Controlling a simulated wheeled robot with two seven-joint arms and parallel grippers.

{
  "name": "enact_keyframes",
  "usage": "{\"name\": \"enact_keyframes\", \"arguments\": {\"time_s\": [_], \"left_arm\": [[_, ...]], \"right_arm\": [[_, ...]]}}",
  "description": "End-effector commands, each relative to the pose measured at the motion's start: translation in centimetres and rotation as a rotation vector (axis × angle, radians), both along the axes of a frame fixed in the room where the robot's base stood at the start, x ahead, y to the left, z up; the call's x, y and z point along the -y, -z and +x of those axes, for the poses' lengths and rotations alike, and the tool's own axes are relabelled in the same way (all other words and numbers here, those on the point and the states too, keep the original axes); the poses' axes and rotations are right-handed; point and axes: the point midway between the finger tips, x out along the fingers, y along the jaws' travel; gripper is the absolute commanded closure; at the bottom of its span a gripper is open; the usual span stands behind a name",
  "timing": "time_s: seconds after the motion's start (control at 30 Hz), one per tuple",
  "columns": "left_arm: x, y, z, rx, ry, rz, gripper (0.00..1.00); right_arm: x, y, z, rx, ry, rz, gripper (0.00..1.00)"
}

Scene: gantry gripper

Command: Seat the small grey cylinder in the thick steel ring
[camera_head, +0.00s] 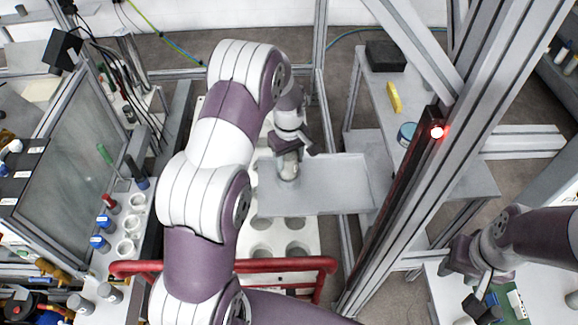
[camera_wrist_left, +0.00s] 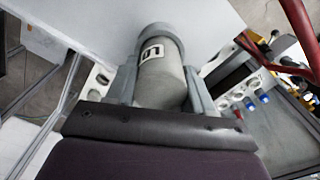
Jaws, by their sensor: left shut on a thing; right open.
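My left gripper (camera_head: 288,160) is shut on a grey cylinder (camera_wrist_left: 162,75), which carries a white label with a dark mark. In the head view the held cylinder (camera_head: 289,170) is over a flat grey plate (camera_head: 335,180); I cannot tell whether it touches the plate. In the left wrist view the fingers (camera_wrist_left: 160,80) grip it from both sides. A rounded rim shows at its far end, but I cannot tell whether that is a separate ring. I cannot make out the thick steel ring for certain. My right gripper (camera_head: 484,292) is open at the lower right.
A red rail (camera_head: 290,265) crosses in front of a white rack (camera_head: 270,235) with round holes. A metal post (camera_head: 430,140) with a red light stands right of the plate. White cups (camera_head: 131,224) and grey cylinders (camera_head: 110,293) stand at the left. The plate's right part is clear.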

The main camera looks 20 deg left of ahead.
Motion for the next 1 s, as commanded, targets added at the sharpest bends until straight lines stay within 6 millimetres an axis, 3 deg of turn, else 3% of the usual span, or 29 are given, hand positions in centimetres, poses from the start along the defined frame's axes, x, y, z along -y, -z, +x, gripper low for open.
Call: {"name": "enact_keyframes", "arguments": {"time_s": [0.03, 0.37, 0.4, 0.43, 0.47, 0.8, 1.0], "left_arm": [[0.1, 1.7, -0.1, -0.003, -0.001, -0.003, 1.00], [0.1, 1.6, -0.1, -0.005, -0.001, -0.002, 1.00], [0.1, 1.6, -0.1, -0.006, -0.001, -0.002, 0.34], [0.1, 1.6, -0.1, -0.006, -0.001, -0.002, 0.25], [0.1, 1.5, -0.1, -0.005, -0.001, -0.002, 0.21], [0.1, 1.0, 0.0, -0.001, -0.001, -0.002, 0.21], [0.1, -3.4, 0.0, 0.003, -0.001, -0.001, 0.21]], "right_arm": [[0.0, 1.5, 0.0, -0.001, 0.000, 0.000, 0.57], [0.0, 1.3, 0.0, 0.000, 0.000, 0.000, 0.57], [0.0, 1.2, 0.0, 0.000, 0.000, 0.000, 0.57], [0.0, 1.2, 0.0, -0.001, 0.000, 0.000, 0.57], [0.0, 1.2, 0.0, -0.001, 0.000, 0.000, 0.57], [0.0, 1.5, 0.0, 0.000, 0.000, 0.000, 0.57], [0.0, 3.7, 0.0, -0.001, 0.000, 0.000, 0.57]]}}
